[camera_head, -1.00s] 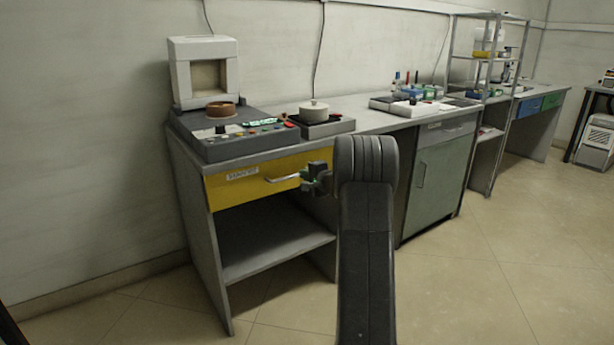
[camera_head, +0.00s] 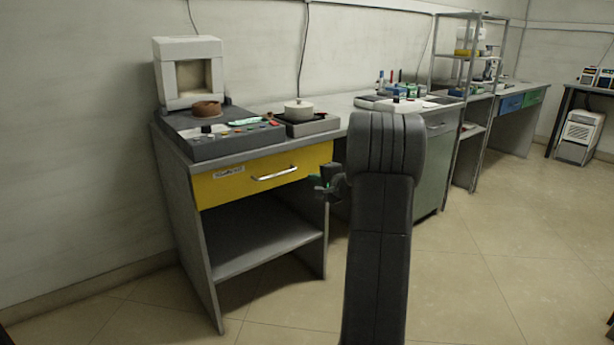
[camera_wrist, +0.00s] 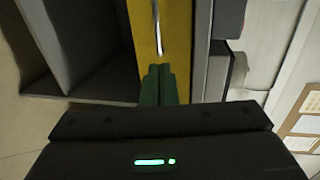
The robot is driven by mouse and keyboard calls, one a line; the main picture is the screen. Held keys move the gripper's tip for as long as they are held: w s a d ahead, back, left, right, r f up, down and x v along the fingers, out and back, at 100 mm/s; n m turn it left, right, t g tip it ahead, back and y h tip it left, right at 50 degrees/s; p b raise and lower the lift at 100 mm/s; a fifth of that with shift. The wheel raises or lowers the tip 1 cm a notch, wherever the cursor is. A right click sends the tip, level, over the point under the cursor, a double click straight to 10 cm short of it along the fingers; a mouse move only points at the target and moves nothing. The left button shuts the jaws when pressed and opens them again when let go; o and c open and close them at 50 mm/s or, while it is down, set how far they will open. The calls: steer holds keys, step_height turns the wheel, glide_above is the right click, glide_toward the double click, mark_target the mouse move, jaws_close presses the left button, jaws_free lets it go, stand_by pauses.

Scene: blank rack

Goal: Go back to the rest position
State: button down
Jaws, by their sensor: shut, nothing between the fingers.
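My gripper (camera_head: 320,186) shows at the left of my dark arm in the head view, in front of the right part of the yellow drawer (camera_head: 225,186). In the wrist view its two green fingers (camera_wrist: 159,72) are together and empty, pointing toward the drawer's metal handle (camera_wrist: 158,28). The handle (camera_head: 275,174) is clear of the fingers in the head view. The drawer looks shut. My arm hides part of the bench and the grey-green cabinet.
On the bench stand a white box-shaped device (camera_head: 189,72), a brown round dish (camera_head: 206,108) and a white pot (camera_head: 298,110) on a hot plate. A metal shelf rack (camera_head: 468,60) stands further right. The tiled floor (camera_head: 480,290) at front right is clear.

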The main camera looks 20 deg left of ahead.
mark_target(287, 171)
steer(key=shift+s+d, duration=0.2)
steer(key=shift+s, duration=0.05)
steer(key=x, duration=1.3)
steer(key=shift+w+a, duration=0.2)
steer(key=shift+a, duration=0.1)
